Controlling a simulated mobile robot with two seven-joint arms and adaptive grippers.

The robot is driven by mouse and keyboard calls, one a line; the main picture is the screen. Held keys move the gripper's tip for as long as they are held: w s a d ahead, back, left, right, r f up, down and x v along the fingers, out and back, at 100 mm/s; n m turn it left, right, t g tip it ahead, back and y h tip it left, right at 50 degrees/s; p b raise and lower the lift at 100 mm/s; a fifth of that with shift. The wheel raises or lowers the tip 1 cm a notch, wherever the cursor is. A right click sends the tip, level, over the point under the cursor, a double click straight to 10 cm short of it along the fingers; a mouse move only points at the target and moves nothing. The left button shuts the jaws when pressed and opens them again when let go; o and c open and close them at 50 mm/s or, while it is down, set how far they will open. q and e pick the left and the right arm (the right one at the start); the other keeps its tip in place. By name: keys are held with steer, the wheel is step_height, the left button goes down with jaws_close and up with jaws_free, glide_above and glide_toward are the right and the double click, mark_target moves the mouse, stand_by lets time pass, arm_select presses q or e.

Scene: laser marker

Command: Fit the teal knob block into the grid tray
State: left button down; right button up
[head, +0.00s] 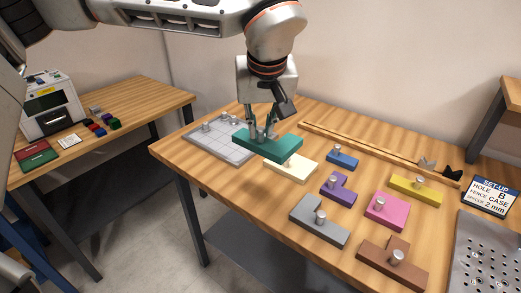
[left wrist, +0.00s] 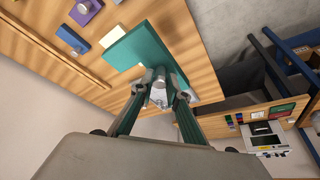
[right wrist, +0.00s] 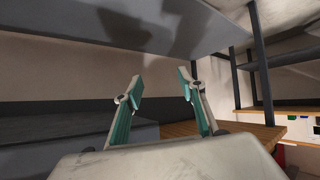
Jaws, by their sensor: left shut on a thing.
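The teal knob block (head: 268,147) hangs level above the table, held by its knob in my left gripper (head: 262,133). The left wrist view also shows the teal block (left wrist: 142,48), with the left gripper (left wrist: 160,86) shut around the grey knob. The grey grid tray (head: 212,147) lies at the table's far left, left of the block; its right part is partly hidden by the gripper and block. Small knobs show in the tray. My right gripper (right wrist: 158,88) is open and empty below a grey surface, away from the block.
A cream block (head: 291,168) lies just below the teal block. Blue (head: 342,159), purple (head: 338,190), pink (head: 386,211), yellow (head: 416,191), grey (head: 319,222) and brown (head: 392,268) knob blocks lie to the right. A wooden fence (head: 375,151) runs along the back.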

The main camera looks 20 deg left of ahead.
arm_select(q)
step_height(320, 180, up, 3)
steer(key=shift+r, duration=0.35)
step_height(320, 180, up, 8)
steer(key=p, duration=0.9)
steer(key=shift+r, duration=0.15)
